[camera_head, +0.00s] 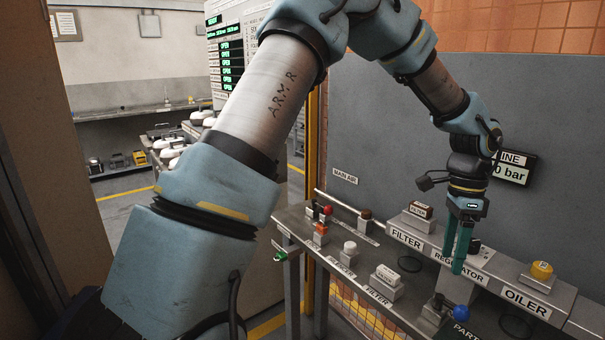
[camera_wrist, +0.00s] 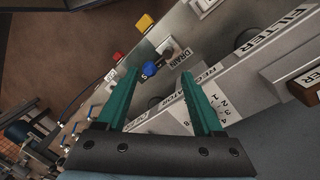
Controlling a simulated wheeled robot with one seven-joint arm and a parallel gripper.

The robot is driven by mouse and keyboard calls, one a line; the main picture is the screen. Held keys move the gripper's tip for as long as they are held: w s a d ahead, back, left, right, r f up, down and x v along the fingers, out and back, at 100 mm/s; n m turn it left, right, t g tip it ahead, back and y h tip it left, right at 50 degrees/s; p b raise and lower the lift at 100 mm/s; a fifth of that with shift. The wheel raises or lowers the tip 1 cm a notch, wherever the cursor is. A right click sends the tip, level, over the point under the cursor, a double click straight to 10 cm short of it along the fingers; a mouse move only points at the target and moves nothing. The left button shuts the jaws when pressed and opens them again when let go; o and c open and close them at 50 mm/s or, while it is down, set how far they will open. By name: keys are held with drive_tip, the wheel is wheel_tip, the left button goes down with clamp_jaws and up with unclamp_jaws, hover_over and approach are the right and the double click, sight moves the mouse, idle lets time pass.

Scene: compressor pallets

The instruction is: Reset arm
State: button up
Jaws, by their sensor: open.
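My arm, marked "ARM R", reaches from the lower left over the top and down to the right in the head view. My gripper (camera_head: 462,250) points down over the bench by the "REGULATOR" label (camera_head: 459,258). In the wrist view my gripper (camera_wrist: 158,78) shows two green fingers spread apart with nothing between them. A blue knob (camera_wrist: 150,69) lies beyond the fingertips in that view; a blue knob also shows in the head view (camera_head: 461,312). The part directly behind the fingers is partly hidden in the head view.
The bench carries a filter block (camera_head: 417,219), a yellow-topped part (camera_head: 541,270) by "OILER", and a white-topped filter (camera_head: 387,277).

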drive_tip(key=w+a+r+n+t, duration=0.1)
drive_tip(key=w+a+n, duration=0.35)
drive_tip(key=a, duration=0.75)
drive_tip(key=w+a+n+t, duration=0.1)
drive_tip(key=w+a+n, duration=0.4)
drive_tip(key=a, duration=0.6)
drive_tip(key=s+a+n, duration=0.2)
drive_tip(key=a+n, duration=0.3)
drive_tip(key=a, duration=0.3)
drive_tip(key=s+a+n+t+h, duration=0.1)
drive_tip(key=s+a+n, duration=0.2)
drive_tip(key=a, duration=0.6)
drive_tip(key=n, duration=0.2)
drive_tip(key=shift+s+a+r+n, duration=0.15)
drive_tip(key=shift+s+r+n, duration=0.1)
drive_tip(key=shift+r+n, duration=0.15)
